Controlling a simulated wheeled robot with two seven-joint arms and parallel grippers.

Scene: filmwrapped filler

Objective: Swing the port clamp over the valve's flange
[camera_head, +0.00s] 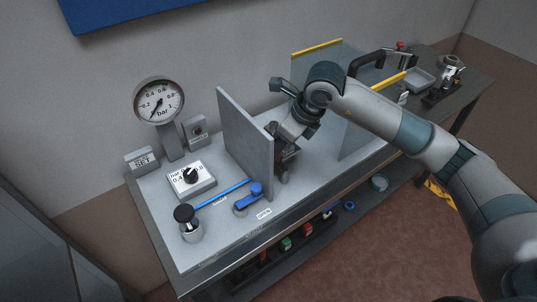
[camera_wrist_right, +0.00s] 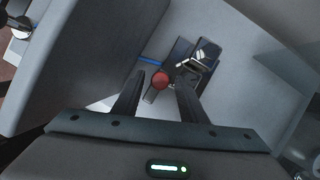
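My right gripper (camera_wrist_right: 159,82) is open, its two dark fingers apart. Between and beyond them in the wrist view is a red round knob (camera_wrist_right: 160,79) on a short grey arm, which looks like the clamp's handle. I cannot tell whether the fingers touch it. Just right of it is a dark block with a shiny metal part (camera_wrist_right: 196,60), likely the valve and its flange; their exact outlines are unclear. In the head view my right wrist covers most of this fixture (camera_head: 285,155), which stands close behind the grey upright panel (camera_head: 246,140). My left gripper is not in view.
A clear panel with a yellow top edge (camera_head: 317,47) stands behind my arm. The panels leave a narrow bay.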

